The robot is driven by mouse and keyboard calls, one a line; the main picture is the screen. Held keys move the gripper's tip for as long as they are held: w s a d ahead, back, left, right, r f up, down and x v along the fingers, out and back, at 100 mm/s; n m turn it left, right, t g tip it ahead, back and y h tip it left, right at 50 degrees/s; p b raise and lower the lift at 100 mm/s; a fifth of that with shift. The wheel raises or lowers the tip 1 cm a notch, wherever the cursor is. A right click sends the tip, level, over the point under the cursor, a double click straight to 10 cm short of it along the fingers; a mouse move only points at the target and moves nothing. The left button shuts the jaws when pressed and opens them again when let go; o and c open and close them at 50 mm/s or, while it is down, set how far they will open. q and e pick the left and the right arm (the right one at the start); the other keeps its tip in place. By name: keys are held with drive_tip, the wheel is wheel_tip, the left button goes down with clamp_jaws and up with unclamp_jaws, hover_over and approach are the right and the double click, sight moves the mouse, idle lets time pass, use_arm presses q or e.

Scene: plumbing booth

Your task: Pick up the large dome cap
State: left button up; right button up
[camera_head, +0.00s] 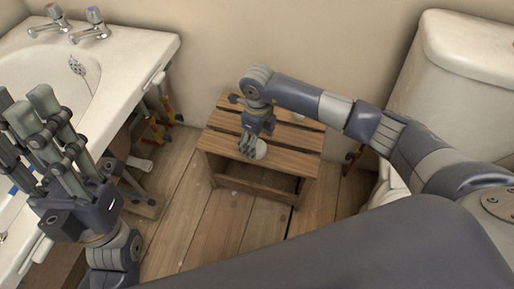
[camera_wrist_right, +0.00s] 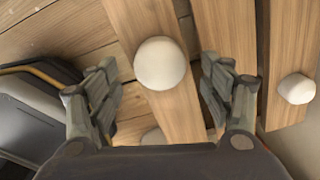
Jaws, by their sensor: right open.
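A white round dome cap (camera_head: 261,149) lies on the slatted top of a small wooden stool (camera_head: 290,160). In the right wrist view the dome cap (camera_wrist_right: 162,63) shows whole between the two sides of my right gripper (camera_wrist_right: 160,80), a little toward the far side of the fingertips. My right gripper (camera_head: 249,150) is open, points down above the stool and holds nothing. In the head view its fingers hide part of the cap. I cannot tell how high the fingertips are above it. My left gripper (camera_head: 24,104) is open and empty, with its fingers up, in front of the sink.
A smaller white piece (camera_wrist_right: 297,88) lies on another slat of the stool. Another pale round piece (camera_wrist_right: 153,136) is partly hidden near my right gripper's palm. The sink (camera_head: 120,60) is at the left, the toilet (camera_head: 465,50) at the right. Plank floor (camera_head: 200,225) shows before the stool.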

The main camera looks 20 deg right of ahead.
drive_tip(key=shift+f+b, duration=0.45)
drive_tip(key=shift+f, duration=0.9)
drive_tip(key=c, duration=0.9)
drive_tip(key=shift+r, duration=0.1)
